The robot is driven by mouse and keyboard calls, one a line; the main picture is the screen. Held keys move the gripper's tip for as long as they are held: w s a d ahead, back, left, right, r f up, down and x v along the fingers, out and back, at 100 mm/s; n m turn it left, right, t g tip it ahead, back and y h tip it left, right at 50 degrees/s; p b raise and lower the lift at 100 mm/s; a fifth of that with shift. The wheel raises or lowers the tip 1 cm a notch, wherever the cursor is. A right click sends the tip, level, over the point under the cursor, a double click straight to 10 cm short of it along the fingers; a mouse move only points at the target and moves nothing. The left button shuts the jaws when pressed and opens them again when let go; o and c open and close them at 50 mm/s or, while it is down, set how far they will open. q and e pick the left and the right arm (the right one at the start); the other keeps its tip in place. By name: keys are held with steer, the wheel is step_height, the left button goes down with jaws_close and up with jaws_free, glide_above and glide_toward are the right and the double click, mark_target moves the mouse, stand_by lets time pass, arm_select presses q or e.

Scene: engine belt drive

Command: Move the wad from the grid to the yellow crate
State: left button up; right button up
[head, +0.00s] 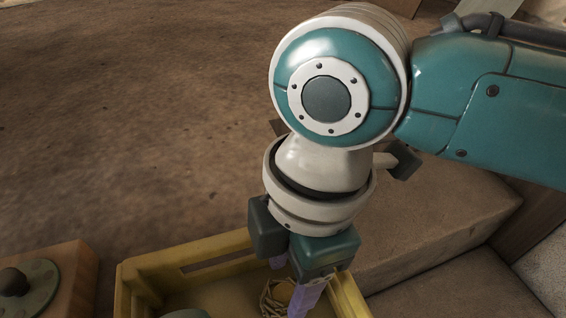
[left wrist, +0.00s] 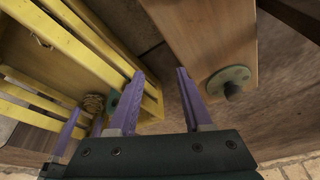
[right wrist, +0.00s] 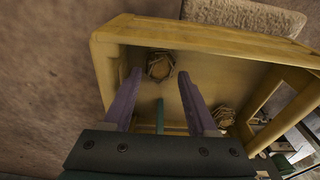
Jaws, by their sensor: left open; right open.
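The yellow crate (head: 196,262) is at the bottom of the head view. A tan, nest-like wad (head: 275,298) lies in it; the right wrist view shows one wad (right wrist: 160,66) near the far wall and a second similar one (right wrist: 222,115) at the right. My right gripper (head: 290,286) points down over the crate, open, its purple fingers apart with nothing visibly held. My left gripper (left wrist: 160,74) is open and empty in the left wrist view, beside the crate's side; the head view does not show it. I cannot make out the grid in any view.
A wooden block (head: 82,275) with a green disc (head: 42,285) and dark knob stands left of the crate. A thin green piece (right wrist: 160,115) shows inside the crate. A brown box-like block (head: 440,205) stands right of it. Brown surface at upper left is clear.

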step_height(320, 180, up, 9)
steer(key=d+p, duration=0.1)
steer(key=p, duration=0.1)
steer(key=s+a+m+t+y, duration=0.1)
steer(key=s+a+m+y, duration=0.25)
steer(key=m, duration=0.35)
steer(key=s+d+f+m+t+h, duration=0.1)
steer(key=s+d+m+h, duration=0.1)
steer(key=d+m, duration=0.4)
steer(key=s+d+f+m+t+h, duration=0.2)
steer(key=s+d+m, duration=0.3)
steer(key=d, duration=0.9)
steer(key=shift+f+m+h, duration=0.3)
steer(key=shift+m+h, duration=0.05)
steer(key=shift+m, duration=0.55)
